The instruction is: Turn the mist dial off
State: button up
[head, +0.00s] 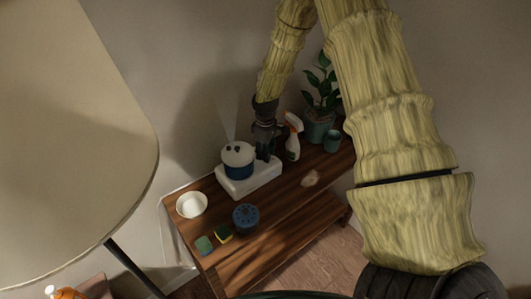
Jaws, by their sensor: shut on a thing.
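A humidifier with a white base (249,180), a blue tank (239,171) and a white lid (238,154) stands on the wooden table. A pale plume of mist (226,118) rises from its top. My gripper (263,157) points down at the right end of the white base, just right of the tank. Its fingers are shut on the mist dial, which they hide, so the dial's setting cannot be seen.
A spray bottle (293,137) stands close right of my gripper, with a potted plant (319,126) and a green cup (332,141) beyond. A white bowl (191,205), a blue round container (245,217) and sponges (205,245) are nearer. A lampshade (70,140) fills the left.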

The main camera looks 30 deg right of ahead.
jog(key=n, duration=0.4)
jog(key=shift+d+n, duration=0.1)
jog(key=shift+n, duration=0.2)
jog(key=n, duration=0.4)
jog(key=shift+n, duration=0.3)
jog(key=n+p, duration=0.1)
jog(key=n, duration=0.3)
jog(key=shift+w+n+p, duration=0.1)
jog(key=shift+n+p, duration=0.35)
jog(key=shift+n, duration=1.45)
jog(key=o, duration=1)
jog(key=shift+r, duration=6)
